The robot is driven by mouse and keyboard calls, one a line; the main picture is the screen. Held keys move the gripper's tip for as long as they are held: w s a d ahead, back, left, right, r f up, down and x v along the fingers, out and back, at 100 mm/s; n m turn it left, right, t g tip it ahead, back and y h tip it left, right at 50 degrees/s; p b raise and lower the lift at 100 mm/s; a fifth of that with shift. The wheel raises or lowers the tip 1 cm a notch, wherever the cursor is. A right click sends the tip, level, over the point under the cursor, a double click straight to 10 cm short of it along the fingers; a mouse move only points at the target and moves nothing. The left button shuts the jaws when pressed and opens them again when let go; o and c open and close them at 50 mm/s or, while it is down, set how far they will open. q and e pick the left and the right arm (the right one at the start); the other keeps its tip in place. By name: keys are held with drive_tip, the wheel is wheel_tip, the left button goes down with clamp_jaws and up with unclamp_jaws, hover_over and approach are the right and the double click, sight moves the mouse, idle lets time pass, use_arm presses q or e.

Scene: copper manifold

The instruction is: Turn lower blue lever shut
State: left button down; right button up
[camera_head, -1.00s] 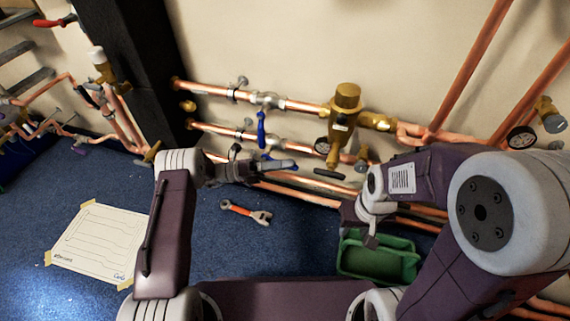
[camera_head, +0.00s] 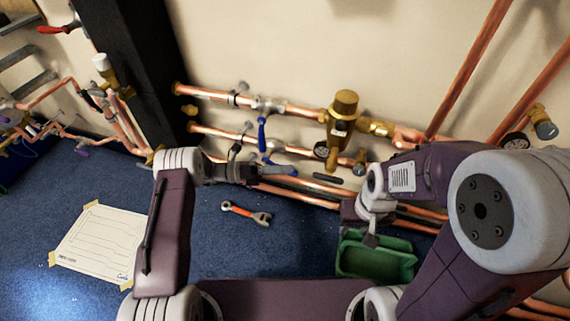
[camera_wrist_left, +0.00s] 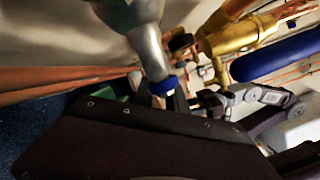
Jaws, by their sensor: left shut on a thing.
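The lower blue lever (camera_head: 272,161) is on the valve of the lower copper pipe, partly hidden by my left gripper in the head view. My left gripper (camera_head: 277,172) lies at that lever, and its fingers are shut on it. In the left wrist view a blue piece (camera_wrist_left: 163,86) shows at the end of a silver valve part, beside the fingers. The upper blue lever (camera_head: 262,134) hangs down from the valve on the upper pipe, clear of the gripper. My right gripper (camera_head: 370,236) points down above a green bin; its fingers are too unclear to judge.
A brass valve body (camera_head: 344,118) with a gauge stands right of the levers. More copper pipes (camera_head: 300,199) run below along the wall. A wrench (camera_head: 246,214) and a paper sheet (camera_head: 100,240) lie on the blue floor. The green bin (camera_head: 376,258) stands under my right arm.

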use_arm(q)
drive_tip(key=y+p, duration=0.1)
drive_tip(key=p, duration=0.1)
drive_tip(key=f+m+y+p, duration=0.1)
drive_tip(key=y+p, duration=0.1)
drive_tip(key=p, duration=0.1)
drive_tip(key=shift+a+f, duration=0.2)
drive_tip(key=shift+a, duration=0.1)
drive_tip(key=shift+w+a+f+y+p, duration=0.15)
drive_tip(key=shift+f+y+p, duration=0.25)
drive_tip(key=shift+y+p, duration=0.2)
drive_tip(key=shift+a+f+y+p, duration=0.15)
drive_tip(key=shift+f+y+p, duration=0.2)
drive_tip(key=shift+y+p, duration=0.25)
drive_tip(key=c, duration=1.3)
unclamp_jaws()
drive_tip(key=shift+c, duration=0.2)
